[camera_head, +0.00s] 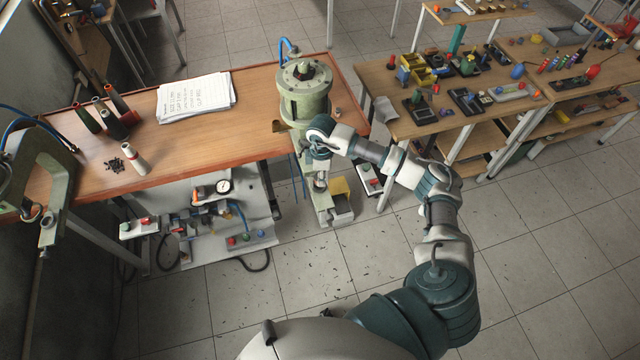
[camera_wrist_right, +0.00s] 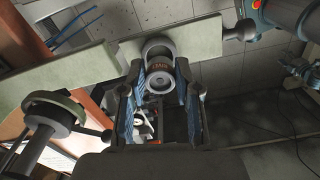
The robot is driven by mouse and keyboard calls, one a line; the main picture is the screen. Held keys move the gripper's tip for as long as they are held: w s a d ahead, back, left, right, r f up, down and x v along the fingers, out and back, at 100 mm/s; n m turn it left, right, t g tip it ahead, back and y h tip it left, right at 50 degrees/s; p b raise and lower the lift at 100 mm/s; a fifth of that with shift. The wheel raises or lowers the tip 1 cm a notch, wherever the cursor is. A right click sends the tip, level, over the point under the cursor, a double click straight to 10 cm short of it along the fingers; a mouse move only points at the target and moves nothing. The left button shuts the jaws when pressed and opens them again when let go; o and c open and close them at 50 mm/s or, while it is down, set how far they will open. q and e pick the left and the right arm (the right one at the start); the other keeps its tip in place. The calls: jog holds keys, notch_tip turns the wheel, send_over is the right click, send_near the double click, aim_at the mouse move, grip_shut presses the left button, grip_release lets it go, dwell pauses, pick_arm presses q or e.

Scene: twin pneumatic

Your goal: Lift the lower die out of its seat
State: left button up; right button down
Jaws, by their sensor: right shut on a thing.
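The lower die (camera_wrist_right: 159,86), a small grey round piece with a dark centre and orange marks, shows in the right wrist view between the two blue-lined fingers of my right gripper (camera_wrist_right: 162,98). The gripper is shut on it. A pale round opening (camera_wrist_right: 154,46) in the green press frame (camera_wrist_right: 82,74) lies just behind the die. I cannot tell whether the die is clear of its seat. In the head view my right gripper (camera_head: 318,150) is at the green pneumatic press (camera_head: 305,100), on its near side, and hides the die. My left gripper is out of view.
A second green press frame (camera_head: 40,165) stands at the left. A yellow box (camera_head: 338,190) is below my right gripper. Tiled floor in front is open.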

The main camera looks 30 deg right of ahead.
jog(key=shift+r, duration=0.1)
jog(key=shift+r+p, duration=1.65)
jog(key=shift+r, duration=0.35)
jog(key=shift+f, duration=0.15)
